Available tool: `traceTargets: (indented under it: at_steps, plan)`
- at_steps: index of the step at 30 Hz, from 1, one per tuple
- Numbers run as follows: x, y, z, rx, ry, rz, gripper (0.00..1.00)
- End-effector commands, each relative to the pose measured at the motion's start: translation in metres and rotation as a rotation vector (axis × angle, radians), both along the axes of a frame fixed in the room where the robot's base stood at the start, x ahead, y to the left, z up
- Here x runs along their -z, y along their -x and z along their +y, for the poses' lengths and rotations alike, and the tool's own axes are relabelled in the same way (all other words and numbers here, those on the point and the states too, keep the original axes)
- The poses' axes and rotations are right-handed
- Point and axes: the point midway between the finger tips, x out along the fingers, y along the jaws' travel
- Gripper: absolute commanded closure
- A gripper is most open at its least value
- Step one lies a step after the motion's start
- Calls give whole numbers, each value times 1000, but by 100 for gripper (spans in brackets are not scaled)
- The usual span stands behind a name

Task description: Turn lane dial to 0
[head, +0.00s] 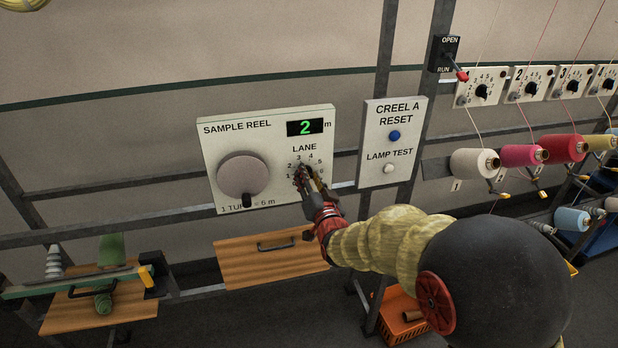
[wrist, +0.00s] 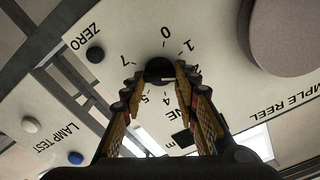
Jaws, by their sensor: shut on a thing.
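The lane dial (wrist: 158,68) is a small black knob on the white sample reel panel (head: 225,128). Its printed numbers ring it in the wrist view, with 0 at the top there and 4 and 5 towards my fingers. My gripper (wrist: 155,80) is shut on the dial, one finger on each side of it. In the head view my gripper (head: 306,174) reaches the panel below the word LANE and mostly covers the dial. I cannot tell which number the dial points to.
A large round reel knob (head: 243,175) is left of the dial, and the green display (head: 305,127) above reads 2. A black ZERO button (wrist: 95,54) is close by. A reset panel (head: 374,155) with a blue button (head: 394,135) stands to the right.

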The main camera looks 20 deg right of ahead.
Motion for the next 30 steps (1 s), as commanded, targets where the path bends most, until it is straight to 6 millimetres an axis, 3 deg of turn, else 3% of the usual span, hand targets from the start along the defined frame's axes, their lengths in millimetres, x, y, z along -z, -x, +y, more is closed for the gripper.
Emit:
traceTargets:
  at_steps: [5, 16, 30]
  plan:
    - [0, 0, 0, 0, 0, 0, 95]
    - [2, 0, 0, 0, 72, -2, 95]
    - [5, 0, 2, 0, 460, -2, 95]
